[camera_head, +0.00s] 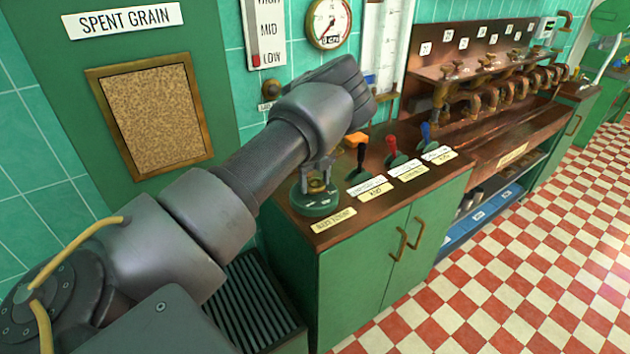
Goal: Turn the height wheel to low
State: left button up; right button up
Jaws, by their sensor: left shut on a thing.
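The height wheel (316,206) is a round green disc with a brass middle, at the near left corner of the copper counter. A cream label lies in front of it, too small to read surely. My left arm reaches across from the lower left, and its wrist bends down above the wheel. My left gripper (317,178) points down with its fingers shut around the wheel's brass middle; the forearm hides its upper part. My right gripper is not in view.
An orange-topped lever (356,140), a red lever (391,145) and a blue lever (426,134) stand right of the wheel. A round gauge (329,22) hangs above. Copper taps line the back right. The checkered floor (520,265) is clear.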

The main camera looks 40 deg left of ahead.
aim_at(315, 184)
pick_arm(q)
jog(key=shift+a+r, duration=0.1)
jog(key=o, duration=0.9)
jog(key=shift+o, duration=0.4)
notch_tip(315, 184, up, 11)
jog(key=b, duration=0.1)
jog(key=shift+b, duration=0.3)
